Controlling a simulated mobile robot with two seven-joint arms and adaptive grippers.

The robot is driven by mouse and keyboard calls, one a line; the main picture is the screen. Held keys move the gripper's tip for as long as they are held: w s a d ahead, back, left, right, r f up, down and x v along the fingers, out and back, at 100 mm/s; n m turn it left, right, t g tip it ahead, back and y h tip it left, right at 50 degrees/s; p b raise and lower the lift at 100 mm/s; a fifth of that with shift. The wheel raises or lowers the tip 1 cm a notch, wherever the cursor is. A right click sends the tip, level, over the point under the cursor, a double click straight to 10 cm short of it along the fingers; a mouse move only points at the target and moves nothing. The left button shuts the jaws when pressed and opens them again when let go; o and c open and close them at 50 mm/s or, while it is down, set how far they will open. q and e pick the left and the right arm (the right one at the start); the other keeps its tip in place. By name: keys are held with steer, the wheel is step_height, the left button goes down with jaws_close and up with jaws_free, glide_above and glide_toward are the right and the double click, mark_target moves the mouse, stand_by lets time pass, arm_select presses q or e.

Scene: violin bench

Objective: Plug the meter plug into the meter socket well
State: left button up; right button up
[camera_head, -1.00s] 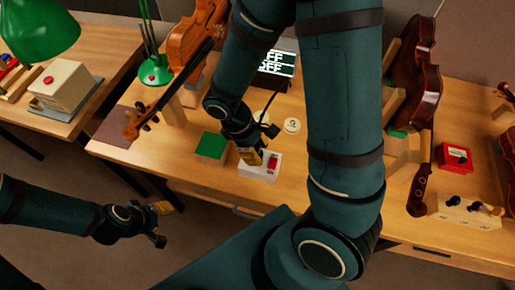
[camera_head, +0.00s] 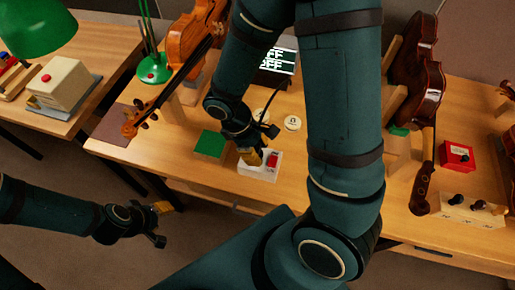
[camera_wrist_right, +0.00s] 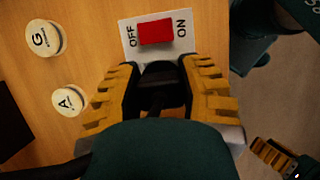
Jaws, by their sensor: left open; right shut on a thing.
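The meter plug, a dark piece (camera_wrist_right: 160,92), is between the yellow fingers of my right gripper (camera_wrist_right: 160,78), mostly hidden by them. In the head view my right gripper (camera_head: 253,158) is low over the left part of a white switch box (camera_head: 262,174). The socket well is not clearly visible; the fingers cover that part of the box. I cannot tell whether the plug touches or sits in it. The box has a red rocker switch (camera_wrist_right: 156,32) marked OFF and ON. My left gripper (camera_head: 163,224) is open and empty, in front of the bench.
A meter display (camera_head: 277,62) reading OFF stands behind, with a dark cable near my right wrist. A green block (camera_head: 211,144) is left of the box. Round buttons G (camera_wrist_right: 45,38) and A (camera_wrist_right: 68,101) lie nearby. A violin (camera_head: 186,50) stands at left.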

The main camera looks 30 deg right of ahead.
steer(key=shift+f+b, duration=0.55)
steer(key=shift+f, duration=0.15)
steer(key=o, duration=1.1)
steer(key=v, duration=1.2)
